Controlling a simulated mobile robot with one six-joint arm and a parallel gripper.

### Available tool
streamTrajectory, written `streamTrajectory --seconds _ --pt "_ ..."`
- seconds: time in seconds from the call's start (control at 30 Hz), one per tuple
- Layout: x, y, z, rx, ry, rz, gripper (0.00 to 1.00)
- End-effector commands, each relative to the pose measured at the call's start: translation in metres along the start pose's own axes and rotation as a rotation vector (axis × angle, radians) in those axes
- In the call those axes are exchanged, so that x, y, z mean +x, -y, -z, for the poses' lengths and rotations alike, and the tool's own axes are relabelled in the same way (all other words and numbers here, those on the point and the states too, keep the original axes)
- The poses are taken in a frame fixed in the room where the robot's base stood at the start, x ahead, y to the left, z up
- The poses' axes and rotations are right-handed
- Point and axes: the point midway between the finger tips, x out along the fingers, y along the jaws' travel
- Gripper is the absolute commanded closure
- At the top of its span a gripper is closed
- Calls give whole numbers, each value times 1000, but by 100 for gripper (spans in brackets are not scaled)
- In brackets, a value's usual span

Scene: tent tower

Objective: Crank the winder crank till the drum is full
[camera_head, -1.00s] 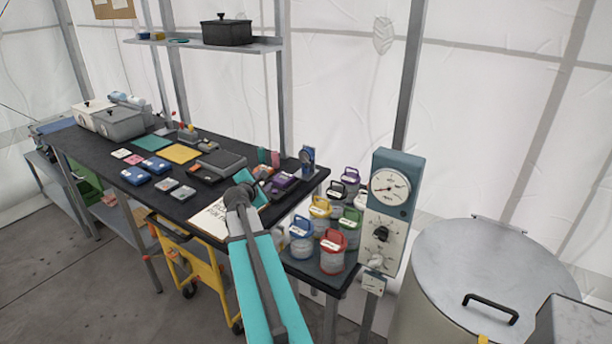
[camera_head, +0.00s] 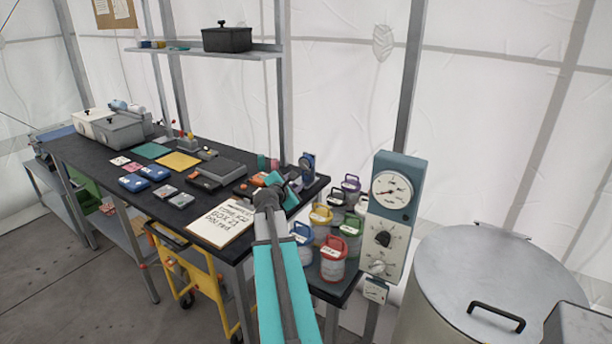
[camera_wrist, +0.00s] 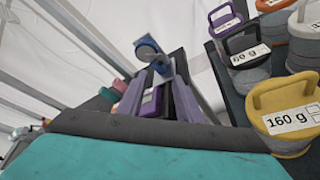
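I cannot clearly make out a winder crank or its drum. A small blue upright device with a round face (camera_head: 307,166) stands at the right end of the black bench. Teal and grey parts of my arm fill the bottom of the wrist view.
Several lidded jars stand at the bench's right end, including a yellow one labelled 160 g (camera_wrist: 287,118). A gauge panel (camera_head: 393,215) and large metal vat (camera_head: 488,283) stand right. A written sheet (camera_head: 222,222) lies on the bench; a yellow cart (camera_head: 205,290) is below.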

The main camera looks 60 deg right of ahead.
Motion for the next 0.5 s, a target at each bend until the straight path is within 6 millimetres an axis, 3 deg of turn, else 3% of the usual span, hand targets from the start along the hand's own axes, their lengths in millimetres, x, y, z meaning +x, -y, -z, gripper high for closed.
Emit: streamTrajectory --seconds 0.5 --pt "47 -2 0 1 -1 1 68"
